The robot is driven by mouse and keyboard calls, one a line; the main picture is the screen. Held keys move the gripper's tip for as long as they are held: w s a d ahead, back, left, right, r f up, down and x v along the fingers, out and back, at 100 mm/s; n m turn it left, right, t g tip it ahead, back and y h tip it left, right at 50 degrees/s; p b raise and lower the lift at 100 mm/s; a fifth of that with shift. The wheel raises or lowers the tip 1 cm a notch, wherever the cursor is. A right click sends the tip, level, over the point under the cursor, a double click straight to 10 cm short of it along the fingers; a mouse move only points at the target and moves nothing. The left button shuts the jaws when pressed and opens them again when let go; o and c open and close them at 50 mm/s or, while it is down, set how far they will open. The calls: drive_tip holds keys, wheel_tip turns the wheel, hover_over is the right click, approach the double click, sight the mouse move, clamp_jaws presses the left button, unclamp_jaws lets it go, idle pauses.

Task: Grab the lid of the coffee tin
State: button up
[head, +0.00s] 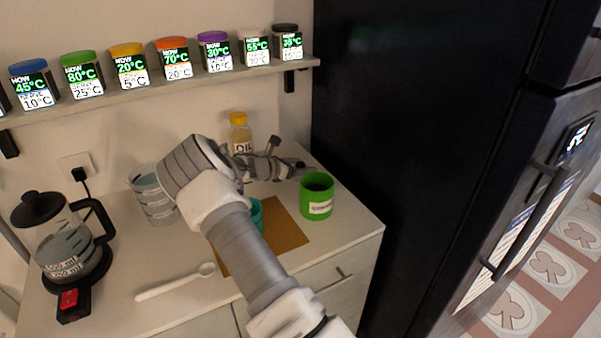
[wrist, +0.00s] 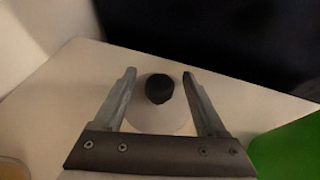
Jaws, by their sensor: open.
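A round pale lid (wrist: 160,118) with a black knob (wrist: 159,88) lies on the counter in the wrist view. My gripper (wrist: 159,74) is open, with one finger on each side of the lid and knob; I cannot tell whether they touch it. In the head view my gripper (head: 298,164) is low over the back right of the counter and mostly hides the lid. A green tin (head: 316,203) with a white label stands open, with a dark inside, in front of my gripper. Its green side shows at the lower right of the wrist view (wrist: 290,155).
An oil bottle (head: 239,132) with a yellow cap stands behind my arm. A glass jug (head: 153,197), a kettle (head: 62,240), a white spoon (head: 175,284) and a brown mat (head: 284,236) are on the counter. A shelf of spice jars (head: 172,58) is above; a black fridge (head: 420,120) stands right.

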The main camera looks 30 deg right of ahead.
drive_tip(key=shift+a, duration=0.1)
clamp_jaws()
idle(0.3)
